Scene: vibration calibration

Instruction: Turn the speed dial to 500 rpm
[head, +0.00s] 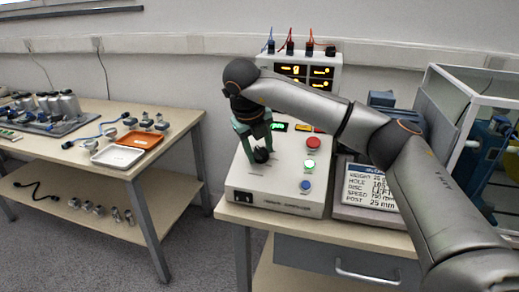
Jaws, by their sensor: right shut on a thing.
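The black speed dial (261,155) sits on the sloped top of a light grey control box (244,181), at the left of its buttons. My right gripper (259,152) points down at the dial from above, its green fingers shut around it. The box has a small green-lit display (278,127), partly beside my gripper; its reading is too small to tell. A red button (313,144), a green button (311,165) and a blue button (306,185) run down the box's right side. My left gripper is not in view.
A screen (370,187) right of the box shows text lines, one reading SPEED 750 as far as I can tell. A power supply (300,72) with leads stands behind. A glass-sided enclosure (475,140) is at right. A left table holds an orange tray (140,141) and a white tray (118,156).

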